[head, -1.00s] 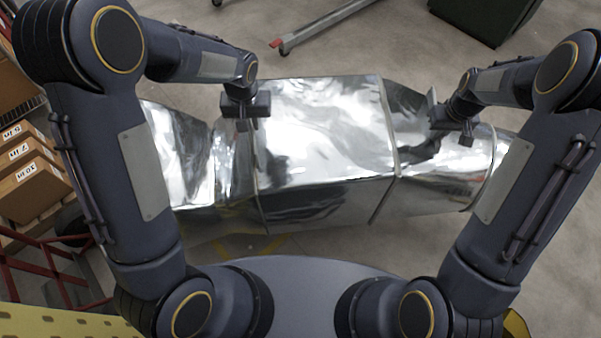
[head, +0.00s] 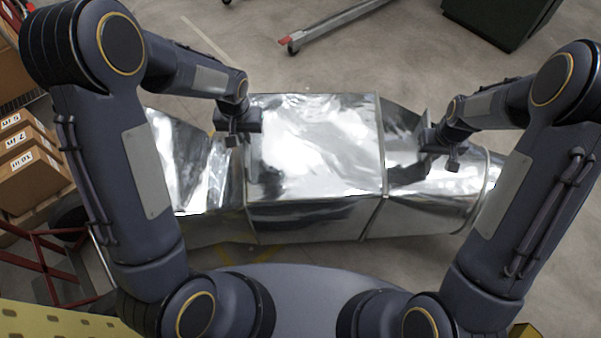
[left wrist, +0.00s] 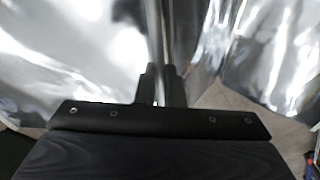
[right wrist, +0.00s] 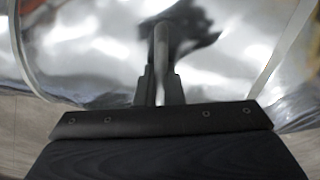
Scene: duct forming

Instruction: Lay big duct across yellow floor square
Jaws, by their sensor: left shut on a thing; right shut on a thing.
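The big duct (head: 315,150) is a long shiny silver metal piece with raised seams, lying crosswise in front of me in the head view. My left gripper (head: 238,138) is shut on a seam of the duct at its left part; the left wrist view shows the fingers (left wrist: 161,85) closed at that seam. A piece of yellow floor marking (head: 238,252) shows below the duct's left part; the rest of the square is hidden.
Cardboard boxes (head: 25,170) are stacked at the left beside a red metal frame (head: 50,262). A perforated yellow panel (head: 50,322) is at the lower left. A dark green bin (head: 502,18) and a grey stand leg (head: 335,25) are at the back.

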